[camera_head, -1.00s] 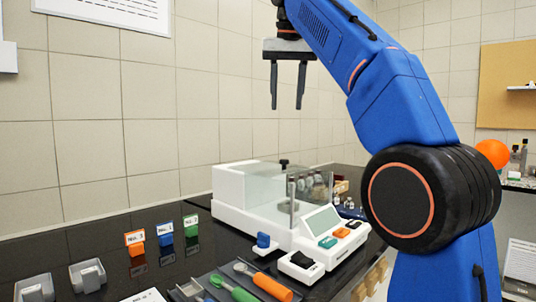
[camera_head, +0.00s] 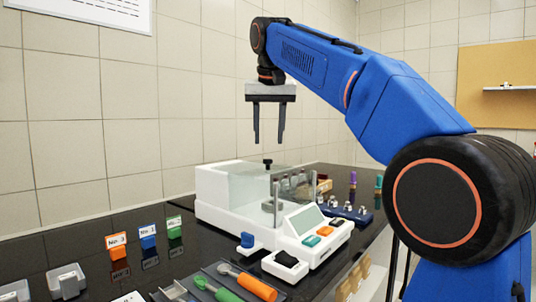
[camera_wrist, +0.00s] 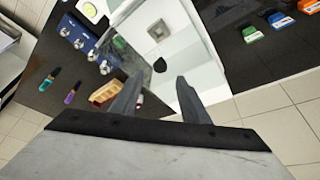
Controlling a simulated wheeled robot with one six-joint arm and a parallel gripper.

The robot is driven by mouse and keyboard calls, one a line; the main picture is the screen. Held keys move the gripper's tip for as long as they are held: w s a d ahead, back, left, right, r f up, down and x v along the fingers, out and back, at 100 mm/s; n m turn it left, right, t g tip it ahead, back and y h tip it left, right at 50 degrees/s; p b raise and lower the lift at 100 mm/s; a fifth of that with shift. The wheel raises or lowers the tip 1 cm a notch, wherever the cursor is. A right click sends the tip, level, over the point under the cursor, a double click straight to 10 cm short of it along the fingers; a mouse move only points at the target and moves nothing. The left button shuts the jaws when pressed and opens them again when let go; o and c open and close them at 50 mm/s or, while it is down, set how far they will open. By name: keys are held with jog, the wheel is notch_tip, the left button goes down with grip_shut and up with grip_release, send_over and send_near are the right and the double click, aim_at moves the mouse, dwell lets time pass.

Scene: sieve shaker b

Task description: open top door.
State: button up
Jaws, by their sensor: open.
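The white balance (camera_head: 225,212) stands on the black bench with a clear glass chamber at its back. Its top door (camera_head: 250,168) is a glass panel on top, with a small black knob (camera_head: 267,163). The door appears closed. My gripper (camera_head: 269,141) is open and empty, pointing down, above the knob and apart from it. In the wrist view the knob (camera_wrist: 160,65) shows just beyond and between the two fingertips (camera_wrist: 160,82). The round weighing pan (camera_wrist: 159,31) shows through the glass.
Orange, blue and green numbered blocks (camera_head: 147,239) stand left of the balance. A dark tray (camera_head: 205,285) with orange- and green-handled tools lies in front. A blue rack (camera_head: 345,213) and coloured vials (camera_head: 353,180) are to the right. The tiled wall is behind; space above the balance is clear.

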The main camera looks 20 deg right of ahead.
aim_at(268, 160)
jog(key=x, duration=0.6)
jog(key=shift+f, duration=0.25)
jog(key=shift+c, duration=0.2)
jog(key=shift+w, duration=0.1)
grip_shut()
